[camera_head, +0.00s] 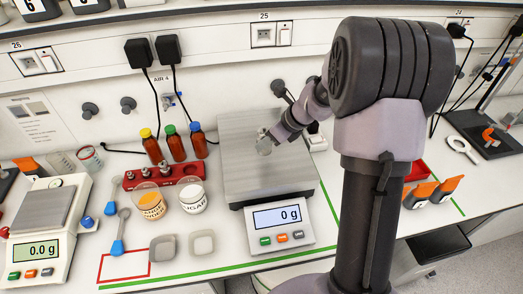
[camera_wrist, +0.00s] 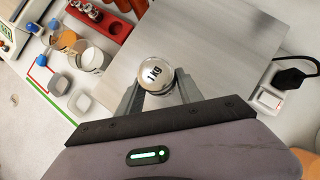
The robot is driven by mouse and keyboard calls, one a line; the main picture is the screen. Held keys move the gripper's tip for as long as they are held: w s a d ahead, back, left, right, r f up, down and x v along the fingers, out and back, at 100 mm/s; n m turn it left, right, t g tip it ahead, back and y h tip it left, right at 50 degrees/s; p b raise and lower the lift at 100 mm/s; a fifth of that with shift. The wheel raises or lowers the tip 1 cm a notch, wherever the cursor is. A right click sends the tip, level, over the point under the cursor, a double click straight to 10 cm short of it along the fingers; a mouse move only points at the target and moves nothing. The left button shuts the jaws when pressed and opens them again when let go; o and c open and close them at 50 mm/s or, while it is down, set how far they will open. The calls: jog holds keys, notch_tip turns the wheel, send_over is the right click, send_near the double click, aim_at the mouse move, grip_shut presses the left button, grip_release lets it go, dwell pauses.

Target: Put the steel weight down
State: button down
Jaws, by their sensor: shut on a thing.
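The steel weight (camera_wrist: 157,73), a round shiny piece marked 1 kg, sits between my gripper's fingers in the wrist view. My gripper (camera_wrist: 155,94) is shut on it. In the head view the weight (camera_head: 264,147) is small and partly hidden by my gripper, over the large scale's steel pan (camera_head: 240,185). The scale display (camera_head: 277,217) reads 0 g. The gap between weight and pan is hard to judge.
A red block (camera_head: 163,174) with small weights stands left of the pan, bottles with coloured caps behind it. Two beakers (camera_head: 148,203) and two small grey dishes (camera_head: 162,246) are near the pan's left side. A smaller balance (camera_head: 43,212) stands far left. The rest of the pan is bare.

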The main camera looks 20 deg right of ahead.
jog(key=shift+w+d, duration=0.55)
jog(key=shift+w, duration=0.15)
jog(key=shift+f+b, duration=0.65)
jog(key=shift+f, duration=1.15)
jog(key=shift+f, duration=0.1)
jog(key=c, duration=0.8)
grip_release()
jog(key=shift+s, duration=0.1)
jog(key=shift+o, duration=0.2)
